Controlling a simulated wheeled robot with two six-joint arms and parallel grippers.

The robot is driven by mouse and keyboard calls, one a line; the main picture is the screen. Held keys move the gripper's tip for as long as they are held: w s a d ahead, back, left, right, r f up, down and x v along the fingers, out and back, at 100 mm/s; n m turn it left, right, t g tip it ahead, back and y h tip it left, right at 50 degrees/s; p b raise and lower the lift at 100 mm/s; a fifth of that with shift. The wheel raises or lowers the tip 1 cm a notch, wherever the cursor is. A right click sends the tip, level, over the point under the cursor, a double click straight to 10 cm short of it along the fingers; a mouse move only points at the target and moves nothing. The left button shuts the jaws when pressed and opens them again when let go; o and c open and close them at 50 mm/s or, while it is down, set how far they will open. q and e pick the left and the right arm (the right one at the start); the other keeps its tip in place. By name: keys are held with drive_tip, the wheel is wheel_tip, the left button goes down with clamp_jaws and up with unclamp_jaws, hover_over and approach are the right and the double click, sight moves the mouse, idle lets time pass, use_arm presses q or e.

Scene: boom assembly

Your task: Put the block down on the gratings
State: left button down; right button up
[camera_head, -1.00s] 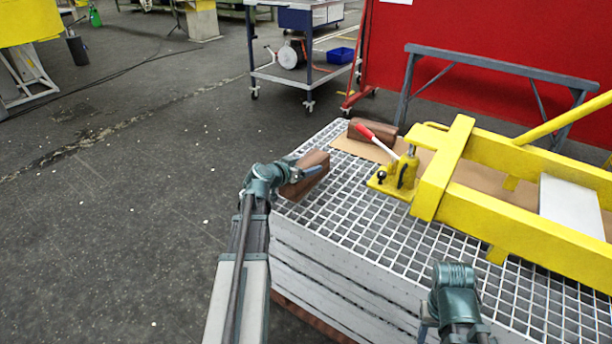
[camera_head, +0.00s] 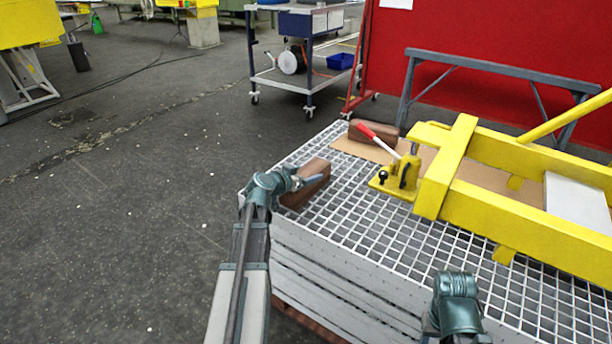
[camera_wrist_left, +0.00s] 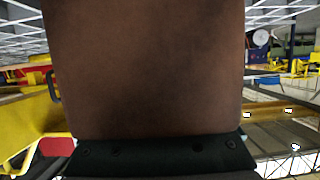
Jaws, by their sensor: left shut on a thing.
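A brown block (camera_head: 308,184) is held by my left gripper (camera_head: 304,182) at the left end of the stacked gratings (camera_head: 345,229). The gripper is shut on it. In the head view the block appears very low over the grating's left part; I cannot tell if it touches. The block (camera_wrist_left: 145,65) fills the middle of the left wrist view and hides much behind it. My right arm's wrist (camera_head: 456,305) shows at the bottom right, in front of the gratings; its fingers are not visible.
A second brown block (camera_head: 374,133) lies on brown board at the gratings' far edge. A yellow jack (camera_head: 400,174) with a red-and-white handle and a yellow boom frame (camera_head: 520,210) occupy the right. Bare grating lies between the held block and the jack.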

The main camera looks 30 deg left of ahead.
use_arm(q)
unclamp_jaws()
drive_tip(key=shift+r, duration=0.1)
drive_tip(key=d+p+v, duration=0.1)
drive_tip(key=p+v, duration=0.3)
drive_tip(key=v, duration=0.8)
drive_tip(key=shift+a, duration=0.4)
